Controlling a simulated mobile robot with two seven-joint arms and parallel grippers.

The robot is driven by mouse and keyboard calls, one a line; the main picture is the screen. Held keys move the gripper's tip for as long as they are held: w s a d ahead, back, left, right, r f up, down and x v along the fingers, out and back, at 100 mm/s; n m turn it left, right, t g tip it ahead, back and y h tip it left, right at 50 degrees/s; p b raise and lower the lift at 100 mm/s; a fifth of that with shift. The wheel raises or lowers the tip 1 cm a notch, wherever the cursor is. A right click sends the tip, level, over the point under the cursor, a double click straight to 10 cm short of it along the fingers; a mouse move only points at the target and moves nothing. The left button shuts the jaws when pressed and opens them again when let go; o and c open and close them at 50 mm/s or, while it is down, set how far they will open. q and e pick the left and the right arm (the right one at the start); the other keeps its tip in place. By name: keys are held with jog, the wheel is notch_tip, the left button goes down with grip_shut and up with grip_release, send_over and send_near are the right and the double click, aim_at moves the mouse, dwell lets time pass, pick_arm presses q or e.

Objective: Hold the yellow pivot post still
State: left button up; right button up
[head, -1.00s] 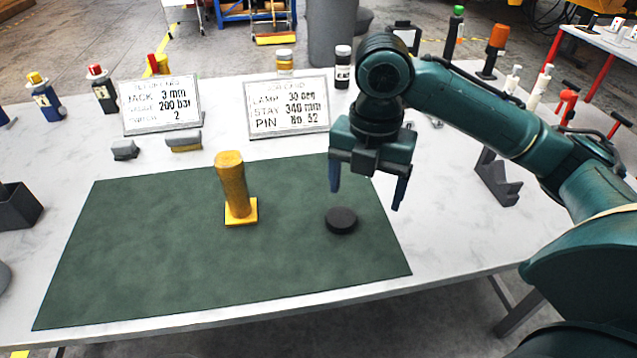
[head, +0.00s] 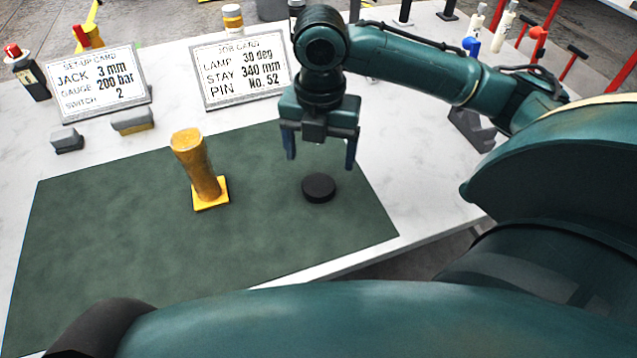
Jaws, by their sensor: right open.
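The yellow pivot post (head: 197,166) stands on its square yellow base plate (head: 211,194) on the green mat (head: 140,255). Its top leans to the left in the picture. My right gripper (head: 320,160) points down with its two blue fingers spread wide and nothing between them. It is to the right of the post, clear of it, above or just behind a round black disc (head: 318,187) on the mat. My left gripper is not in view.
Behind the mat stand a set-up card (head: 98,78) and a job card (head: 240,68), with two small grey blocks (head: 132,121) (head: 67,140) in front. A dark notched block (head: 470,130) sits at right. Large teal parts of my own body cover the bottom and right.

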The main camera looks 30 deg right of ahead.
jog(key=shift+f, duration=1.4)
jog(key=shift+f, duration=0.1)
notch_tip(320, 180, down, 5)
jog(key=shift+a+f+b, duration=0.1)
jog(key=shift+a+b, duration=0.05)
jog(key=shift+b, duration=0.2)
jog(key=c, duration=1.1)
